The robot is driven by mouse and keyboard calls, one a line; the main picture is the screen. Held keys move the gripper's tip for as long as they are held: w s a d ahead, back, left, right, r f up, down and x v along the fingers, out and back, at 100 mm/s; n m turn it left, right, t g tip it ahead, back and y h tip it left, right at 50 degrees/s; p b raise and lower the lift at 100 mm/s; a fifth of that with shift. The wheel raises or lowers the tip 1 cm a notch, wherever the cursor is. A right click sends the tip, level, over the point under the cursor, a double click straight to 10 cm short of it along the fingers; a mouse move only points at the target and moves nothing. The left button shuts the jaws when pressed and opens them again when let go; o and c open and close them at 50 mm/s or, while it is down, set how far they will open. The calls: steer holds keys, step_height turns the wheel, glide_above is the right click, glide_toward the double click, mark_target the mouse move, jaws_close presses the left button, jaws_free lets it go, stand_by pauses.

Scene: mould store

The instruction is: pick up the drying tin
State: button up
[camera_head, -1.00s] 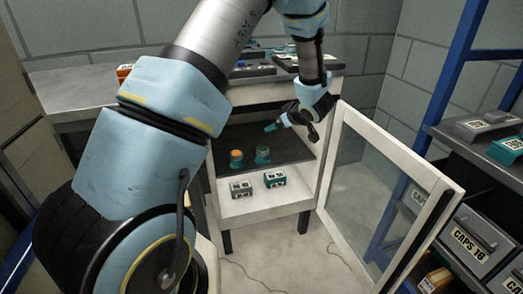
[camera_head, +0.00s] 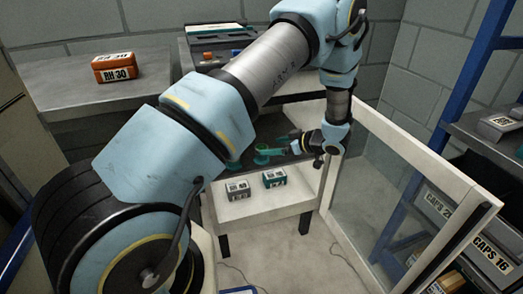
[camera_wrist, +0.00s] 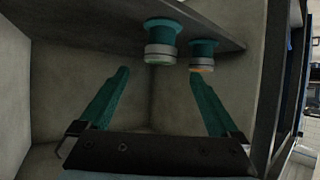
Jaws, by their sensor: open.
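My gripper (camera_wrist: 160,74) is open and empty, with two teal fingers apart in the wrist view; the head view shows it inside the open cabinet (camera_head: 285,204). Two round teal-and-grey tins show just beyond the fingertips, upside down in the wrist view against a dark shelf. The nearer tin (camera_wrist: 161,42) lies roughly in line with the gap between the fingers. The other tin (camera_wrist: 203,53), with an orange edge, is at the right finger's tip. Contact is not visible. In the head view my arm partly hides them. I cannot tell which one is the drying tin.
A grey box (camera_head: 237,190) and a teal box (camera_head: 274,178) stand on the cabinet's lower white shelf. The glazed door (camera_head: 385,190) stands open at right. An orange box marked RH 30 (camera_head: 114,68) sits on the left bench.

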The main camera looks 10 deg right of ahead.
mark_target(263, 148)
steer(key=shift+x, duration=2.65)
steer(key=shift+f, duration=0.1)
steer(key=c, duration=1.5)
